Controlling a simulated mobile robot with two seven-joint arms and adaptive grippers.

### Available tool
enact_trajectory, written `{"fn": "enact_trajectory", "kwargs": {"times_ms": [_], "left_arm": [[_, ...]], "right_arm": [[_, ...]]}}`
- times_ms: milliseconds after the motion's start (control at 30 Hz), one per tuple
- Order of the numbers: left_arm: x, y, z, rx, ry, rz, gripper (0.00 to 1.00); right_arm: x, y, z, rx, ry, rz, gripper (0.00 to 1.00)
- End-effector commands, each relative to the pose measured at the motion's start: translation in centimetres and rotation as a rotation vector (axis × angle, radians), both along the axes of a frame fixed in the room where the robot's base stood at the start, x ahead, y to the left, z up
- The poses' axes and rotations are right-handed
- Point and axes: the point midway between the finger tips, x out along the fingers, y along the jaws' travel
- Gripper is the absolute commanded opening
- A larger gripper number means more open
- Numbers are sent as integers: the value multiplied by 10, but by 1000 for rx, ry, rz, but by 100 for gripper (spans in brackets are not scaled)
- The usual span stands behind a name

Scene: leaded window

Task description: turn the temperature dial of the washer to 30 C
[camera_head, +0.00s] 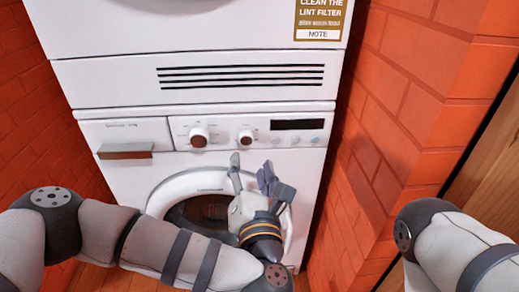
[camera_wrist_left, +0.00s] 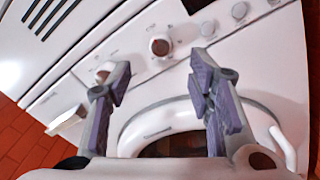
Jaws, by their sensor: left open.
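The white washer (camera_head: 134,172) has two dials with brown centres on its panel: a larger left dial (camera_head: 199,138) and a smaller right dial (camera_head: 246,137). Their markings are too small to read, so I cannot tell which is for temperature or where they point. My left gripper (camera_head: 252,170) is open and empty, in front of the washer door, just below the right dial. In the left wrist view, the smaller dial (camera_wrist_left: 160,46) shows beyond the gap between the open fingers (camera_wrist_left: 160,72), apart from them. The larger dial (camera_wrist_left: 104,70) is partly hidden behind the left-hand finger. My right gripper is out of view.
A white dryer (camera_head: 110,80) stands on the washer. A dark display (camera_head: 298,124) and small buttons lie right of the dials. A drawer with a brown handle (camera_head: 125,151) is at the left. Brick walls (camera_head: 415,95) close in both sides. The round door (camera_head: 178,187) is below.

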Motion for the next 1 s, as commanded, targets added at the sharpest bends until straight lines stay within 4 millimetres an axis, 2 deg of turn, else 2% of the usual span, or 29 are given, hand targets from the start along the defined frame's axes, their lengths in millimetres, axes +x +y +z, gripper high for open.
{"fn": "enact_trajectory", "kwargs": {"times_ms": [100,300,433,700,767,900,933,1000], "left_arm": [[32,3,0,2,-2,3,47],[74,4,-1,4,2,-1,47],[86,5,-1,4,3,-4,47],[89,5,-1,4,3,-4,47],[89,5,-1,5,3,-4,36],[89,5,-1,5,4,-5,4],[89,5,-1,5,3,-4,0],[89,5,-1,5,3,-4,0]], "right_arm": [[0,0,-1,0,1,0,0],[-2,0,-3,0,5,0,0],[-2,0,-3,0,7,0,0],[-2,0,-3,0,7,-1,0],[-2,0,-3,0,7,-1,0],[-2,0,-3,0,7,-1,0],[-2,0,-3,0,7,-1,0],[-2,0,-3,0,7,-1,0]]}}
